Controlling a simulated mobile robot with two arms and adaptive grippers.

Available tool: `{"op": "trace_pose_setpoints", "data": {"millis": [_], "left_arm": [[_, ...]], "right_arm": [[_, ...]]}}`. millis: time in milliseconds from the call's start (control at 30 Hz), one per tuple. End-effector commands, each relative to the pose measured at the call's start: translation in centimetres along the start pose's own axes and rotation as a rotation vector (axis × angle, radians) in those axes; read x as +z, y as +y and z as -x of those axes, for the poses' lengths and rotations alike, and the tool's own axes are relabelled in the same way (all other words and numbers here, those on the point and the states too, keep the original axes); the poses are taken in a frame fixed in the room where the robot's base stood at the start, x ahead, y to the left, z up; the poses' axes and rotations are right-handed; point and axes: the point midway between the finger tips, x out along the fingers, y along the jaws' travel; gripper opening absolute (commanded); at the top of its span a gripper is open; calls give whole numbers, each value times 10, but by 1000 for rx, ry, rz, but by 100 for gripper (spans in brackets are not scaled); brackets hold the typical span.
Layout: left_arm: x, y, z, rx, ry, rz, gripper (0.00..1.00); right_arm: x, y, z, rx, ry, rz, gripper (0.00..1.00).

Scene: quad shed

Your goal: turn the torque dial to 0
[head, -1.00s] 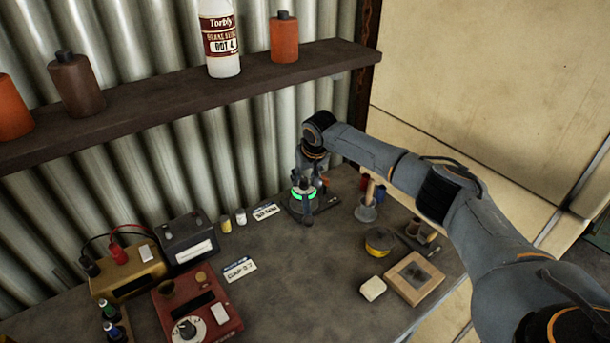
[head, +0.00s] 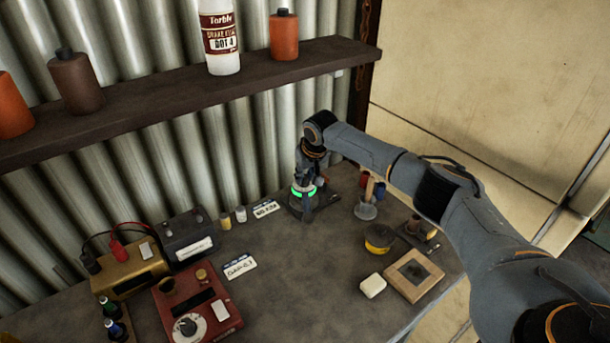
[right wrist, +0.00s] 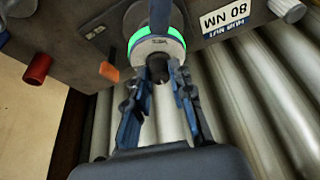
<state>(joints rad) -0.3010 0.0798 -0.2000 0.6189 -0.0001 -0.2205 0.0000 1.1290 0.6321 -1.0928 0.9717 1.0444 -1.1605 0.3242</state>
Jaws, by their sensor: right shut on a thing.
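A round dial with a pale face and a glowing green ring stands at the back of the bench in the head view (head: 303,191); I take it for the torque dial. It also shows at the top of the right wrist view (right wrist: 173,43). My right gripper (head: 306,200) reaches down over it and hides most of it. In the right wrist view my right gripper (right wrist: 165,72) is shut on the dial's dark knob, with a finger on each side. The number the dial points to cannot be read. My left gripper is out of view.
A card reading 80 NM (head: 266,209) and two small pots stand left of the dial. A red instrument with its own knob (head: 196,310) and a brass box (head: 130,275) are at front left. A funnel (head: 366,208) stands close right. A shelf (head: 180,98) with bottles hangs above.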

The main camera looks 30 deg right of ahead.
Motion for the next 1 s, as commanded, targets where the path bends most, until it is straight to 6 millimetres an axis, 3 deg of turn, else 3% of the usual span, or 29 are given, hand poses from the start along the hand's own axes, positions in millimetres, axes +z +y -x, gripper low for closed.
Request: {"op": "trace_pose_setpoints", "data": {"millis": [367, 1000], "left_arm": [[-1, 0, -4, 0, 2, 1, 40], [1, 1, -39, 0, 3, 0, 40]], "right_arm": [[0, 2, -2, -99, 0, 228, 0], [-2, 4, -2, -270, 2, 644, 0]]}}
